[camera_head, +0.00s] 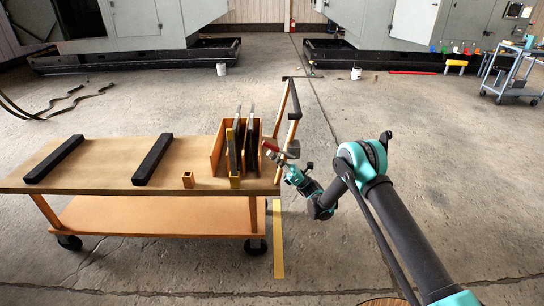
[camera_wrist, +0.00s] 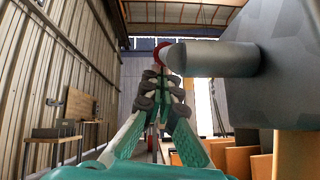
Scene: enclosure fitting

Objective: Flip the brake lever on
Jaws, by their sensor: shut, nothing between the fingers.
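The brake lever shows in the head view as a short red-ended part (camera_head: 270,146) at the right end of the wooden cart, by its handle. In the wrist view, a red round end (camera_wrist: 160,51) sits just beyond the tapered tip of a grey rod (camera_wrist: 215,59). My gripper (camera_head: 277,157) is at the cart's right end, close to the red part. In the wrist view my gripper (camera_wrist: 162,73) has its fingers together and empty, just below the red end. I cannot tell whether they touch it. The lever's base is hidden.
The floor right of the cart is mostly clear.

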